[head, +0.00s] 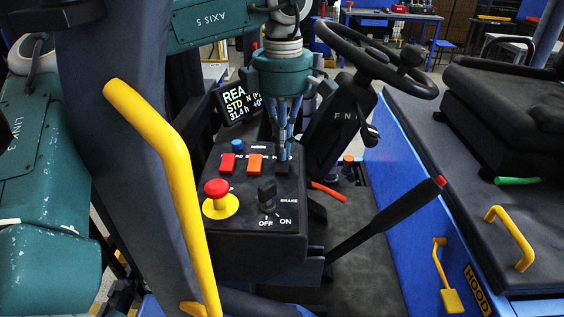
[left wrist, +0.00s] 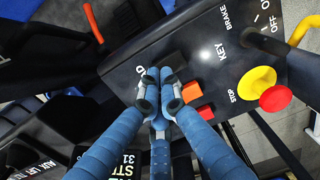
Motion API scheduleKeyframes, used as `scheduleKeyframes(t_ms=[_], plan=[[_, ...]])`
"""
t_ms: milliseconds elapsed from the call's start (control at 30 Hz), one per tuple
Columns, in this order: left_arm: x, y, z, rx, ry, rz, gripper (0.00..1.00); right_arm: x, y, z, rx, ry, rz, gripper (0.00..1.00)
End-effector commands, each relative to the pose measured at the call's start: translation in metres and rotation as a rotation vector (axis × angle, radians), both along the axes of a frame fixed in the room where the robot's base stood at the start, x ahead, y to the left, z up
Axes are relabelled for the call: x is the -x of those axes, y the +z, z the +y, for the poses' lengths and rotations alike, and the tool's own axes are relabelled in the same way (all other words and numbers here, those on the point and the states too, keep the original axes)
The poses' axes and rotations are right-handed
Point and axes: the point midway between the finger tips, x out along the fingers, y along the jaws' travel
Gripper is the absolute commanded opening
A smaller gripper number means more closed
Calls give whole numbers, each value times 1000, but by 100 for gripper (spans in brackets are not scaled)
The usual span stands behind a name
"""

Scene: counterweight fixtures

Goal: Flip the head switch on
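My left gripper (head: 283,150) comes down from above onto the far right part of the black control panel (head: 240,242). Its blue fingers are drawn together, and their tips are at or just above a dark switch (head: 284,169). In the left wrist view the fingertips (left wrist: 162,92) meet over the panel beside the orange switch (left wrist: 192,92). The fingers hide most of the dark switch and its label; only a letter D shows there, so I cannot read its name or tell its position. I cannot tell whether the tips touch it. My right gripper is not in view.
Near the fingers are a red switch (head: 227,163), a blue button (head: 237,145) and a display (head: 240,103). A red stop button (head: 217,188) on yellow and a black key knob (head: 267,194) sit closer. A steering wheel (head: 375,55) and a lever (head: 385,222) stand right.

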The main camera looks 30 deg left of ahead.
Motion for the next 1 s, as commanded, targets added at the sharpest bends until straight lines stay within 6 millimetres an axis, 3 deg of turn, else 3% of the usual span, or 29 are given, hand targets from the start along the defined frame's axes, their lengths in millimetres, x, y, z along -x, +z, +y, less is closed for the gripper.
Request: scheduleKeyframes(t_ms=[667,1000], plan=[[0,-11,0,0,0,2,0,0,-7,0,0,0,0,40],[0,12,0,0,1,1,0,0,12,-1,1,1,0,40]])
